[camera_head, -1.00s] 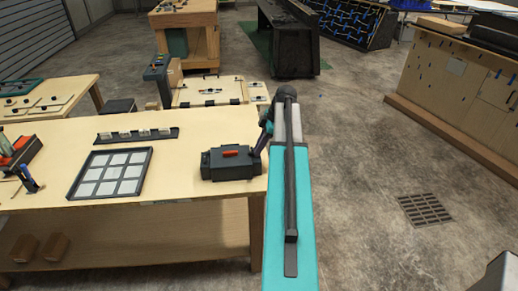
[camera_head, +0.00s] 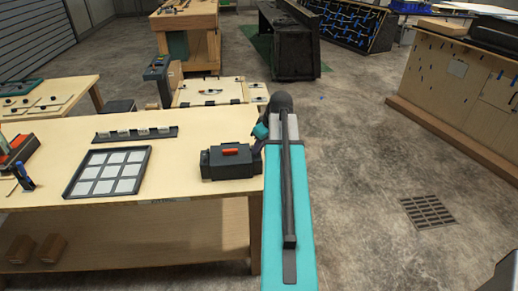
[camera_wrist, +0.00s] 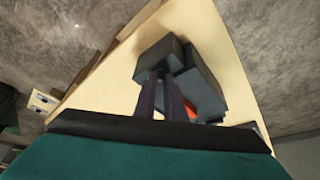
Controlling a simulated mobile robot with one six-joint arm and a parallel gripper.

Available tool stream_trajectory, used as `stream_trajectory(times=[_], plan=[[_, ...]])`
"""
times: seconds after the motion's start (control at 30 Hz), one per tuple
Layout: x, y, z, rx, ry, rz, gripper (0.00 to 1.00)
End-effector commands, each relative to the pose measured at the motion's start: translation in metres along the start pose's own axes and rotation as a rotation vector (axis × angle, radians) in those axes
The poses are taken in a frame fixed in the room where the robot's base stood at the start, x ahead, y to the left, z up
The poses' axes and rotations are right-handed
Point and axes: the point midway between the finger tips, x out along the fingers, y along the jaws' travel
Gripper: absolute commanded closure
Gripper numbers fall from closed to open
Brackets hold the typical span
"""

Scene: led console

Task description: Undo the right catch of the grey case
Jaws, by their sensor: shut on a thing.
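The grey case (camera_head: 228,165) is a dark box with an orange piece on top. It stands near the right end of the wooden table. My gripper (camera_head: 258,151) is at the case's right end, partly hidden behind my teal arm. In the wrist view, my gripper's two dark purple fingers (camera_wrist: 162,78) lie close together against the dark grey case (camera_wrist: 203,92). They are shut on a small part at its end, which I take to be the right catch. The catch itself is hidden by the fingers, and its position cannot be told.
A framed panel of pale squares (camera_head: 110,173) and a dark rail (camera_head: 136,134) with small pale blocks lie left of the case on the table (camera_head: 190,185). Open concrete floor (camera_head: 350,160) lies to the right, with a floor drain (camera_head: 427,212).

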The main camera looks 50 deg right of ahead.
Motion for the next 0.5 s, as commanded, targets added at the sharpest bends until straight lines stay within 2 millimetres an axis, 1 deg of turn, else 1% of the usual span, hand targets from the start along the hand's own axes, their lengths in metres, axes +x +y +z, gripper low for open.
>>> stream_trajectory(times=[0.5], plan=[[-0.0002, -0.0061, -0.0007, 0.372, 0.0, 0.155, 1.0]])
